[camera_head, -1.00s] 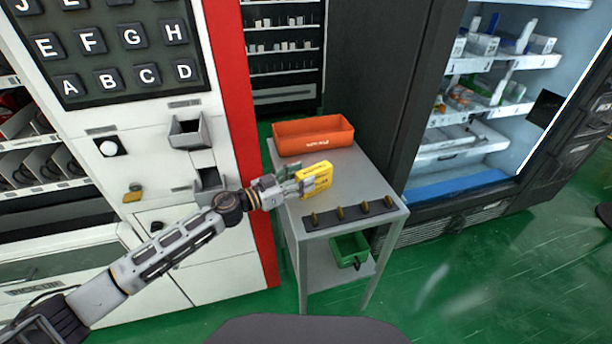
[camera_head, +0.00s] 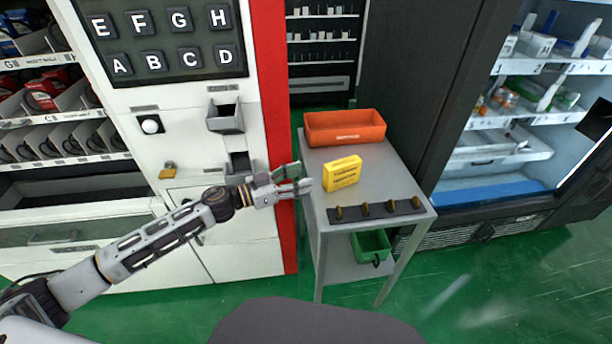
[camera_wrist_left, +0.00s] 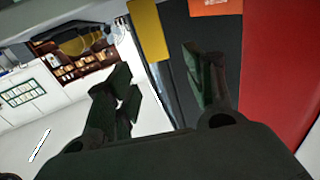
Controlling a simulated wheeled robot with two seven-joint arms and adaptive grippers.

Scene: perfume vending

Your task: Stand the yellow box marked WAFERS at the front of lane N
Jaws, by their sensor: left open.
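The yellow box (camera_head: 342,172) stands on the grey side table (camera_head: 385,185), behind a dark strip with several brass pegs. Its dark print is too small to read. My left gripper (camera_head: 300,178) is open and empty, just left of the box and apart from it, over the table's left edge. In the left wrist view, part of a yellow face, likely the box (camera_wrist_left: 149,30), shows at the top, beyond the open fingers of my left gripper (camera_wrist_left: 162,72). I cannot make out a lane marked N. My right gripper is not in view.
An orange bin (camera_head: 345,127) sits at the back of the table and a green bin (camera_head: 371,245) below. The white vending machine (camera_head: 185,120) with a red edge stands left; an open lit fridge (camera_head: 520,150) stands right. Green floor is clear in front.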

